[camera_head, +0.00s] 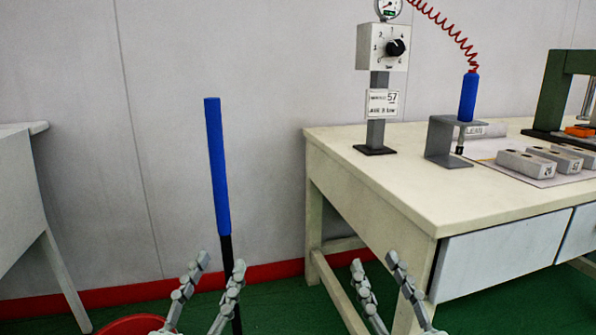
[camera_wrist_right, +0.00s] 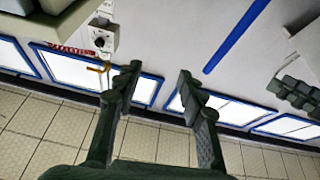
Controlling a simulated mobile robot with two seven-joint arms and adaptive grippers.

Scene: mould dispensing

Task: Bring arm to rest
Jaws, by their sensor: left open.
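My left gripper (camera_head: 220,265) is at the bottom of the head view, left of centre. Its fingers are apart, and the lower dark part of an upright blue pole shows between them. I see no sign of a grip on it. My right gripper (camera_head: 375,263) is at the bottom right of centre, in front of the near left side of the workbench. Its fingers are apart with nothing held. In the right wrist view the right gripper (camera_wrist_right: 158,78) also shows two dark, spread fingers with nothing between them.
The cream workbench (camera_head: 390,190) carries a dial box (camera_head: 384,47), a blue-handled tool (camera_head: 468,97) in a grey stand (camera_head: 440,145), grey mould blocks (camera_head: 527,163) and a green frame (camera_head: 555,85). The blue pole (camera_head: 217,165) stands left of it. A red round rim (camera_head: 130,325) is at bottom left.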

